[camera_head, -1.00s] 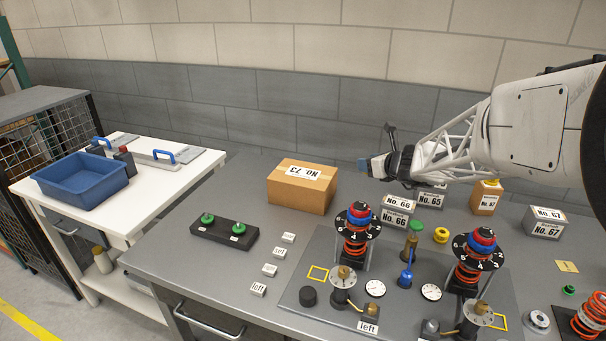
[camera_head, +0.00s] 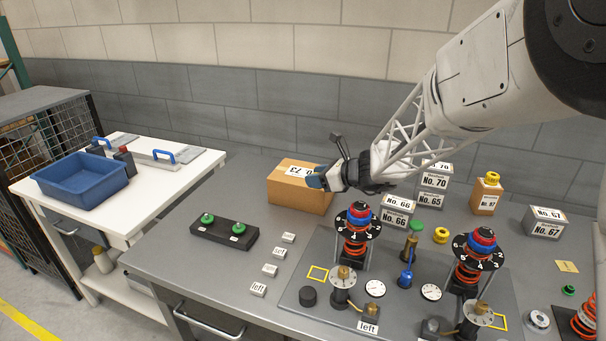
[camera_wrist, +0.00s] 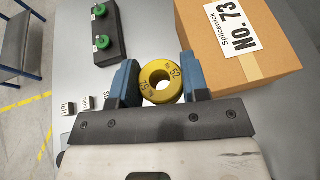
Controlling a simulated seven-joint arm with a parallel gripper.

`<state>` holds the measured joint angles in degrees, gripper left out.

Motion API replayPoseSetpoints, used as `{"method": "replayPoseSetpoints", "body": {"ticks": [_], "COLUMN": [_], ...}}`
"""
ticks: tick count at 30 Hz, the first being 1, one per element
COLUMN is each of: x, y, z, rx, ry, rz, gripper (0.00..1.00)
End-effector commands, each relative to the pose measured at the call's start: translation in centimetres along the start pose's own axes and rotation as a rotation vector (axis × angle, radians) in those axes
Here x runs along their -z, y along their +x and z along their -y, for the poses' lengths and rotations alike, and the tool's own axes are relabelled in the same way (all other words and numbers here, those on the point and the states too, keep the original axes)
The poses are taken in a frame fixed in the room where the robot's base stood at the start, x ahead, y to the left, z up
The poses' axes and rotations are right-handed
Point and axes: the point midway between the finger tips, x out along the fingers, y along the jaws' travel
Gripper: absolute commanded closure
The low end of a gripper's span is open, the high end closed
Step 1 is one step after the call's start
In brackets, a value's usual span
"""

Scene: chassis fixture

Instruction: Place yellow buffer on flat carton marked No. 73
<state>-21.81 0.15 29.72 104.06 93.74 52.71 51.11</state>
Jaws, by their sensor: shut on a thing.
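The yellow buffer (camera_wrist: 160,80) is a ring with a centre hole and dark markings, held between the blue fingers of my gripper (camera_wrist: 161,82) in the wrist view. In the head view my gripper (camera_head: 319,181) is in front of the right part of the carton marked No. 73 (camera_head: 290,195), and the buffer is hidden there. The carton is a flat brown box with a white label on top. In the wrist view the carton (camera_wrist: 275,75) lies ahead and to the right of the buffer, which does not overlap its top.
A black block with two green knobs (camera_head: 224,232) lies left of the carton. Small white label blocks (camera_head: 270,270) stand in front. The fixture plate (camera_head: 330,243) with spring stacks and dials is to the right.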

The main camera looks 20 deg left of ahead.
Motion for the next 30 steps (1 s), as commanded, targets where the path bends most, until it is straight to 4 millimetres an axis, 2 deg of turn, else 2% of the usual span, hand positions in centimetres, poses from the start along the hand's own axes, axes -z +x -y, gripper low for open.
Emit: {"method": "replayPoseSetpoints", "body": {"ticks": [6,18,23,30], "x": [-0.1,-0.1,-0.2,-0.7], "y": [0.5,0.6,1.1,3.0], "z": [-0.8,-0.7,0.0,2.2], "rx": [-0.024,-0.024,-0.024,-0.024], "ry": [-0.010,-0.011,-0.010,-0.011], "rz": [0.000,0.000,0.000,0.000], "gripper": [0.81,0.81,0.81,0.81]}}
